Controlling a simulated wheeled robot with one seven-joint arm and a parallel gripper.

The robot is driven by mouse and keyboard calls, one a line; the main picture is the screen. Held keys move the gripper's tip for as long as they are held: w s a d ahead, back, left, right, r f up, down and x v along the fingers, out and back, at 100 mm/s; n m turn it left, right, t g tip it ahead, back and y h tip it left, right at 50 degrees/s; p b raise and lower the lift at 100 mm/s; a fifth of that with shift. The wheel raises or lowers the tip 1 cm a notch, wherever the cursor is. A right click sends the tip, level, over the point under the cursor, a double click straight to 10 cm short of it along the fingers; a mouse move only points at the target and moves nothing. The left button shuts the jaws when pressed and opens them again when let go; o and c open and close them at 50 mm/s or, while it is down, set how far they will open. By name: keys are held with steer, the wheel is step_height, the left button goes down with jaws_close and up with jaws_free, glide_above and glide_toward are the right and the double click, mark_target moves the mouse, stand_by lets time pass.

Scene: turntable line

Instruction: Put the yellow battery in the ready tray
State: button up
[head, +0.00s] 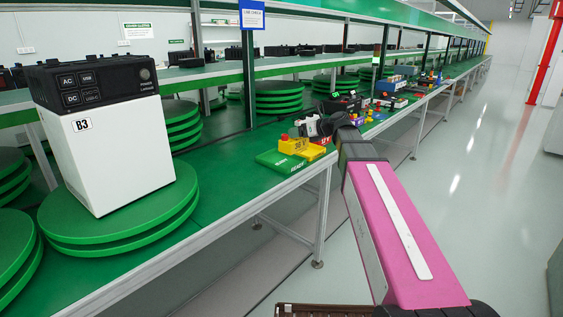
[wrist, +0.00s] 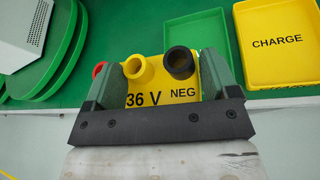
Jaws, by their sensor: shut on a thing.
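The yellow battery, marked 36 V and NEG, shows large in the wrist view (wrist: 160,82), with a yellow post, a black post and a red part on it. My gripper (wrist: 160,85) is shut on it, one green finger at each side. In the head view the battery (head: 298,146) and my gripper (head: 308,128) are at the front edge of the green bench. A green tray marked READY (head: 272,159) lies at the battery's left and below it in the head view. A green tray (wrist: 213,35) shows beside the battery in the wrist view. The battery's underside is hidden; I cannot tell its height.
A yellow tray marked CHARGE (wrist: 278,45) lies right of the green tray in the wrist view. A white power unit B3 (head: 110,155) stands on stacked green discs (head: 130,228). More items crowd the bench beyond my gripper. The floor at right is clear.

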steer(key=shift+w+a+f, duration=0.95)
steer(key=shift+w+f, duration=0.75)
steer(key=shift+f, duration=0.1)
steer(key=shift+w+a+f, duration=1)
steer(key=shift+w+f, duration=0.65)
steer(key=shift+f, duration=0.1)
steer(key=shift+w+a+f, duration=0.95)
steer(key=shift+w+f, duration=0.75)
steer(key=shift+f, duration=0.1)
steer(key=o, duration=1.6)
steer(key=shift+f, duration=0.1)
steer(key=shift+o, duration=0.2)
